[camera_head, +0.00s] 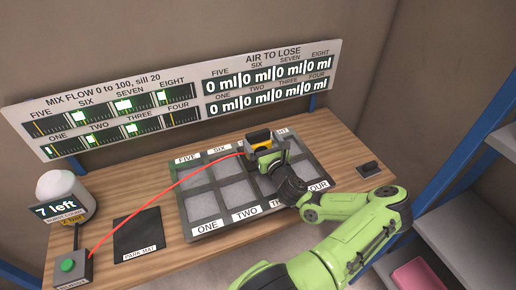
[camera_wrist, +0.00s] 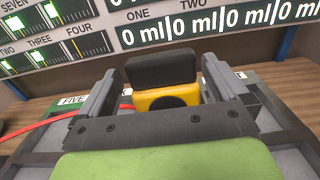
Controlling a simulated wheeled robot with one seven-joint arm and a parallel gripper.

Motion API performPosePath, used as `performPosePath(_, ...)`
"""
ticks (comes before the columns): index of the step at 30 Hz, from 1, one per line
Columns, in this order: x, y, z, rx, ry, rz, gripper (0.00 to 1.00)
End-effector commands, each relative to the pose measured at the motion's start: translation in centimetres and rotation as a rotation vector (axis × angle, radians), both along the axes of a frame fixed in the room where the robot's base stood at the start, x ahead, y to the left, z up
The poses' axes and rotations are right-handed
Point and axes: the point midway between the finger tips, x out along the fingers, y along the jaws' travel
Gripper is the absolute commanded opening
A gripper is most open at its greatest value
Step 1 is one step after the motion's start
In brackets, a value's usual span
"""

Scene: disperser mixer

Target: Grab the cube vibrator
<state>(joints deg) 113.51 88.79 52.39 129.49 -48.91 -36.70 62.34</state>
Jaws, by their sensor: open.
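The cube vibrator (camera_head: 258,137) is a yellow block with a dark top. It stands at the back of the grid tray (camera_head: 190,222), near the SEVEN compartment, with a red cable (camera_head: 165,188) running off to the left. In the wrist view the cube vibrator (camera_wrist: 166,99) sits between the two fingers of my gripper (camera_wrist: 158,75), with a gap visible on each side. My gripper (camera_head: 264,152) is open and reaches it from the front. The gripper hides the lower front of the cube vibrator in the head view.
A green-button box (camera_head: 72,268) and a white canister (camera_head: 66,193) marked "7 left" stand at the left. The dark park mat (camera_head: 138,233) is bare. A small dark block (camera_head: 369,169) lies right of the tray. The display board (camera_head: 185,98) rises behind the table.

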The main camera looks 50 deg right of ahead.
Motion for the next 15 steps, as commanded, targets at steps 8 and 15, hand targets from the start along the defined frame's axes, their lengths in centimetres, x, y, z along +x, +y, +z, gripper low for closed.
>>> performPosePath(8, 3.8, -2.4, -0.2, -0.001, 0.000, 0.000, 1.00)
performPosePath(15, 4.9, -3.1, -0.3, 0.001, 0.000, 0.001, 1.00)
